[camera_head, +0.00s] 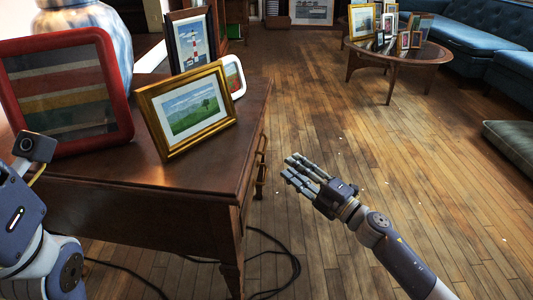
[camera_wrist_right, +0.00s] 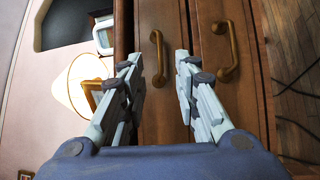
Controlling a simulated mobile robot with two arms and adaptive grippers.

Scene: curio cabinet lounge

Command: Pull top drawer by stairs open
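The dark wooden cabinet (camera_head: 110,195) stands at the left in the head view, its drawer side turned to the right and seen edge-on. The brass top drawer handle (camera_head: 262,145) shows there as a thin sliver. In the right wrist view, which is turned sideways, the top drawer (camera_wrist_right: 160,115) is left of the lower drawer (camera_wrist_right: 215,70); both look closed. My right gripper (camera_head: 289,168) is open and empty, beside the drawer side. In its wrist view the top handle (camera_wrist_right: 157,60) lies between the spread fingers; contact cannot be told. My left gripper's fingers are out of view.
Framed pictures, including a gold-framed landscape (camera_head: 190,107) and a red frame (camera_head: 65,88), and a vase (camera_head: 88,30) crowd the cabinet top. Black cables (camera_head: 290,258) lie below. Open floor (camera_head: 400,170) stretches right, toward a round table (camera_head: 400,55) and blue sofa (camera_head: 490,40).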

